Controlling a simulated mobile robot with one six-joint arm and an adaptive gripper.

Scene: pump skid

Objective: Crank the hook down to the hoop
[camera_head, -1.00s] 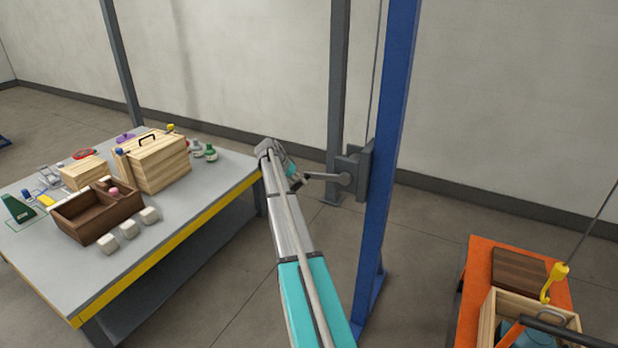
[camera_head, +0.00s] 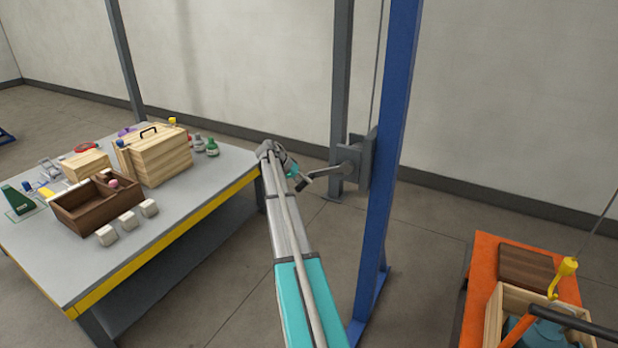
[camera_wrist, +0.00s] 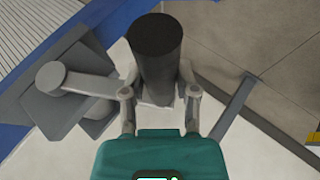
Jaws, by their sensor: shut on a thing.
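My gripper (camera_wrist: 160,98) is shut on the crank's black handle (camera_wrist: 155,45), with a finger on each side of it. In the head view my gripper (camera_head: 297,180) is at the left end of the grey crank arm (camera_head: 325,172), which slopes down to the left from the winch (camera_head: 360,163) on the blue post. The yellow hook (camera_head: 564,275) hangs on a cable above the wooden crate (camera_head: 493,322) at lower right. A teal object (camera_head: 518,330) shows inside the crate. The hoop is not clear; a dark bar crosses in front of that area.
An orange cart (camera_head: 482,262) carries the crate and a dark wooden board (camera_head: 527,265). The blue post (camera_head: 392,150) stands close beside the winch. A grey workbench (camera_head: 170,235) with boxes, white blocks and bottles stands at left. Open floor lies between bench and post.

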